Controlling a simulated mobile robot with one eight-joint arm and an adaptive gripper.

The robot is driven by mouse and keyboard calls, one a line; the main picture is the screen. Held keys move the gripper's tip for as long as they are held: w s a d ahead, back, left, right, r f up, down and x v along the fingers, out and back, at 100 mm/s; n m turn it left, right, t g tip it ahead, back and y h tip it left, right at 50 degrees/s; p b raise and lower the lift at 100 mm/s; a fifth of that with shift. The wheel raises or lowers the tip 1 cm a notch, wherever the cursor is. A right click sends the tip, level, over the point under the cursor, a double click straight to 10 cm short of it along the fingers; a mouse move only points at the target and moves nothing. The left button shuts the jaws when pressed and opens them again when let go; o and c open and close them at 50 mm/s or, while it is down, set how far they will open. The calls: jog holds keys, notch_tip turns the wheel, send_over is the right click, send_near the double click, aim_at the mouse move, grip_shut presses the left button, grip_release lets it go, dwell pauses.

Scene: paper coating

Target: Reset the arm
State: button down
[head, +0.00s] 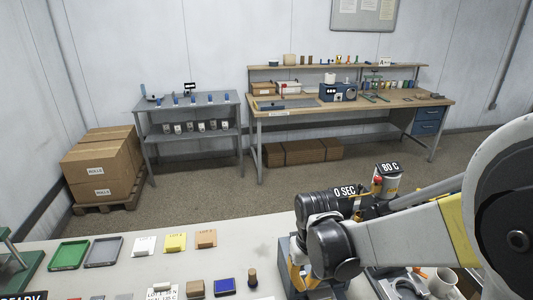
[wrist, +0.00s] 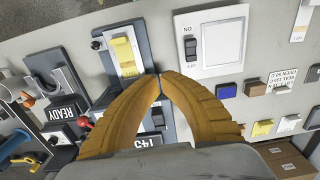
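My arm reaches in from the right in the head view, bent over the near table (head: 120,275). My gripper (head: 303,280) points down at the table's front, beside a grey-blue device (head: 285,250). In the wrist view the two yellow fingers of my gripper (wrist: 159,76) curve together and their tips meet, with nothing seen between them. Beyond the tips is a dark panel (wrist: 132,72) with a yellow-topped piece (wrist: 124,55) on it. The fingers hide part of the device below. I cannot tell the tips' height above it.
A green tray (head: 69,254) and a grey tray (head: 104,252) lie at the table's left. White, yellow and orange pads (head: 175,242) lie beside them. A stamp (head: 252,278) stands near the gripper. A "READY" device (wrist: 62,112) is left in the wrist view.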

jog(key=s+d+m+t+b, duration=0.2)
jog(key=s+d+t+b, duration=0.5)
jog(key=b, duration=0.8)
jog(key=shift+s+d+f, duration=0.25)
jog(key=shift+s+d, duration=0.8)
jog(key=shift+s, duration=0.05)
jog(key=shift+r, duration=0.1)
